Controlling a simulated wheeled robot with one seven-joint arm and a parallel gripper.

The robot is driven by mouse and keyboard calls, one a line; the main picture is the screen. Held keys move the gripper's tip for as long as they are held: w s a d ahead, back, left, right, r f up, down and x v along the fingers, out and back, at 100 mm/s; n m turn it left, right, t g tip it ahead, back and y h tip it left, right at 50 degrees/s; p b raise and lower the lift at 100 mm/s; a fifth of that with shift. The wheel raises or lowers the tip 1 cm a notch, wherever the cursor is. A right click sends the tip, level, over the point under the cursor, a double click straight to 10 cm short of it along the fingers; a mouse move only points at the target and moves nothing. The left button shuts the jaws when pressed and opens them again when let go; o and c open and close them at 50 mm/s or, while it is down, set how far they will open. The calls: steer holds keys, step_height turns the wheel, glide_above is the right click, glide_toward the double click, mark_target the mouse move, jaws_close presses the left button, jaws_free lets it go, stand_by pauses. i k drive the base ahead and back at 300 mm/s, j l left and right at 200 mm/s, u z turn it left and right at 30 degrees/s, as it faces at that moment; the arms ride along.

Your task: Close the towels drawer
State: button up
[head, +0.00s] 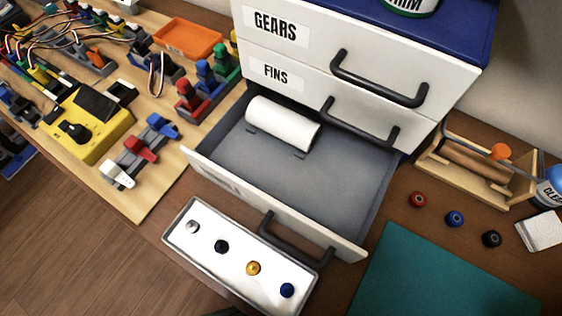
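The bottom drawer (320,169) of the drawer unit is pulled out, with its white front (232,193) toward the lower left and a dark handle (292,240) on that front. A white roll (283,123), likely a towel roll, lies inside near the back left. The drawer's label is at a steep angle and cannot be read. The drawers above, labelled FINS (315,95) and GEARS (320,45), are shut. My gripper is not in view.
A white tray (205,262) with several small knobs lies below the open drawer front. A teal mat (440,285) lies to its right. A wooden board (145,200) with a yellow meter (88,125) and connectors is at left. A wooden roll holder (432,170) stands at right.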

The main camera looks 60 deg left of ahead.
mark_target(331, 195)
steer(key=u, duration=2.15)
steer(key=k+l+u, duration=0.15)
steer(key=k+u, duration=0.5)
steer(key=k, duration=0.2)
